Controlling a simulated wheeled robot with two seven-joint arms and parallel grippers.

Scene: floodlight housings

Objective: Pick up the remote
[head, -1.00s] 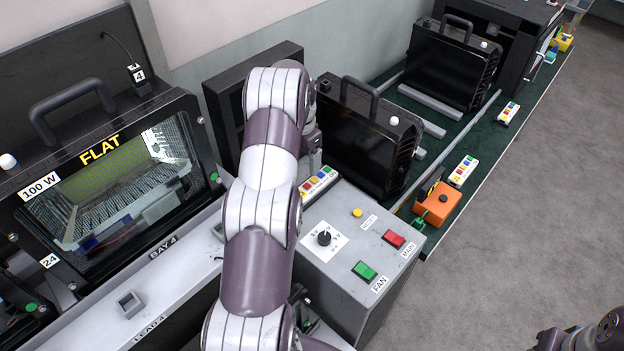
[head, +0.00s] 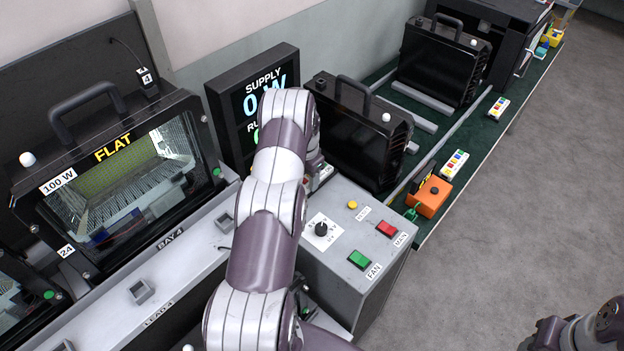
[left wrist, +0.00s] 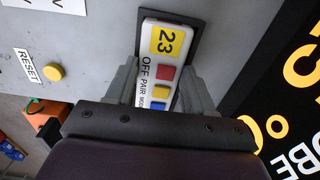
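The remote (left wrist: 163,70) is white, with a yellow 23 label and red, yellow and blue buttons. It sits at a dark recessed holder (left wrist: 200,25) on top of the grey control box. My left gripper (left wrist: 160,88) has one finger on each side of the remote, very near its edges; whether they press on it cannot be seen. The palm hides the remote's lower end. In the head view my left arm hides most of the remote, and the left gripper (head: 314,172) is at the box's back edge. My right gripper is not in view; only part of my right arm shows at bottom right.
The control box (head: 345,280) has a knob, a yellow RESET button and green and red switches. A lit supply display (head: 255,110) stands behind my left arm. Two other remotes (head: 455,164) (head: 499,108) and an orange box (head: 430,197) lie on the green bench. Black floodlight housings (head: 355,130) stand close by.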

